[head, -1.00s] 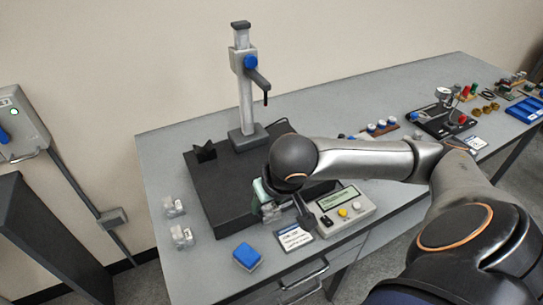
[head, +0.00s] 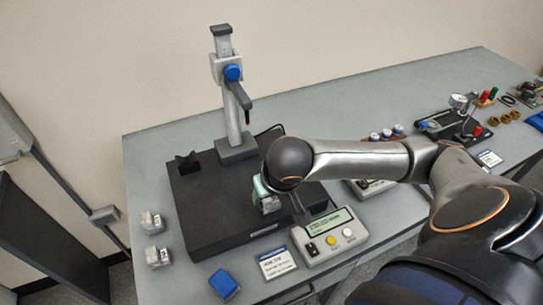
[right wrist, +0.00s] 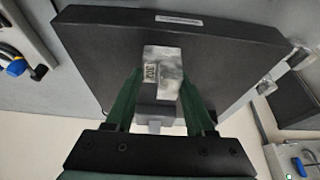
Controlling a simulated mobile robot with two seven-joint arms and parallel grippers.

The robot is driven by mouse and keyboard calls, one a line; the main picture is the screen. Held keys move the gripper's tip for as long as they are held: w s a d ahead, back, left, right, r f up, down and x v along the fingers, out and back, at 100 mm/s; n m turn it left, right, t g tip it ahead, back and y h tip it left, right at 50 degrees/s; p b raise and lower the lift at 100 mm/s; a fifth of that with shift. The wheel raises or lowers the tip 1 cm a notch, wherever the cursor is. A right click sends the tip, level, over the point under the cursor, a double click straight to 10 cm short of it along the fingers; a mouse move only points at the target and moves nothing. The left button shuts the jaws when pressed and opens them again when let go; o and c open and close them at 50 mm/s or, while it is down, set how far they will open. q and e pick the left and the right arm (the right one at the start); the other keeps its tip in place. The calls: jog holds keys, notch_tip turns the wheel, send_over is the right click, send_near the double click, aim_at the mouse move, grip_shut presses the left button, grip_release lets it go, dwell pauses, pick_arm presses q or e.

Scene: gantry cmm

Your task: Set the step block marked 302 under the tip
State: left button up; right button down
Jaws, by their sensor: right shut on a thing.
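The metal step block (right wrist: 163,70), with a mark that reads 302, is held between the green fingers of my right gripper (right wrist: 160,98) in the right wrist view. In the head view the block (head: 269,204) shows below my right gripper (head: 262,194), over the front right part of the black plate (head: 205,215). I cannot tell whether it touches the plate. The gauge stand (head: 228,95) rises at the back of the plate. Its dark arm ends in a downward tip (head: 247,108), behind and left of the block. My left gripper is out of view.
Two similar blocks (head: 151,222) (head: 157,257) sit left of the plate. A black V-block (head: 187,163) stands on its back left. A readout box (head: 328,236), a label card (head: 276,263) and a blue block (head: 224,284) lie in front. The plate's left and middle are clear.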

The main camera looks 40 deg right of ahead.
jog(key=shift+w+d, duration=0.2)
jog(key=shift+d, duration=0.1)
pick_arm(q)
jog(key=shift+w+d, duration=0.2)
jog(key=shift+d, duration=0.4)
pick_arm(e)
jog(key=shift+w+d+f, duration=0.1)
jog(key=shift+w+d, duration=0.05)
